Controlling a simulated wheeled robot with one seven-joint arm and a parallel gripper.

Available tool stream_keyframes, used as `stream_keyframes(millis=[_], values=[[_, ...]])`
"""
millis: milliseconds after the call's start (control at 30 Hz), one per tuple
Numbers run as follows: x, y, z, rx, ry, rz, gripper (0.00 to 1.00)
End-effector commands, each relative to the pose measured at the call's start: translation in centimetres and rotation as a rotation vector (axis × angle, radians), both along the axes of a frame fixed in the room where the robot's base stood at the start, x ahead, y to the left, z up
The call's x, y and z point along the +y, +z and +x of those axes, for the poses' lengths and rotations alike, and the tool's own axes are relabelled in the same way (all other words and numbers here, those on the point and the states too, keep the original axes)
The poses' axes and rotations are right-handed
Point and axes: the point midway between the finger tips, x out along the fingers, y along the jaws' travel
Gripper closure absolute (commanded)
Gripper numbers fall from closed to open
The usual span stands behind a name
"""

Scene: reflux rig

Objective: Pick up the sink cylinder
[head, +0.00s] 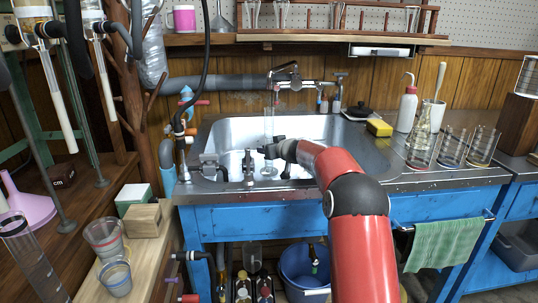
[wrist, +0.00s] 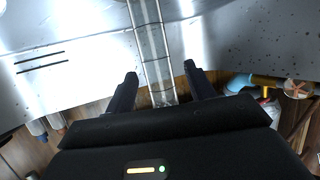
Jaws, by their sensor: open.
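The sink cylinder (head: 269,122) is a clear, narrow glass tube standing upright in the steel sink (head: 228,135), its foot low in the basin. In the wrist view the cylinder (wrist: 150,45) shows ring marks and runs down between my two black fingers. My gripper (head: 262,152) reaches in over the sink's front rim, around the cylinder's middle or lower part. In the wrist view my gripper (wrist: 160,72) is open, with a visible gap between each finger and the glass.
A faucet (head: 285,75) hangs over the back of the sink. Valves (head: 248,168) stand along the front rim. A yellow sponge (head: 379,128), a white bottle (head: 407,110) and several glasses (head: 452,147) are on the right counter. Blue pipe and hoses are at the left.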

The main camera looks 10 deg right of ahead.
Motion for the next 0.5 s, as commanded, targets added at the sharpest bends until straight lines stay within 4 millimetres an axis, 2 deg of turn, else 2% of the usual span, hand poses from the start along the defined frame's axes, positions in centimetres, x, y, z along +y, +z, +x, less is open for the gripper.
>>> stream_keyframes(millis=[133, 367, 500], values=[[0.30, -0.32, 1.03, 0.001, -0.001, -0.002, 0.46], [0.33, -0.50, 1.12, 0.000, -0.001, 0.000, 0.46], [0.33, -0.50, 1.11, 0.000, -0.001, 0.000, 0.63]])
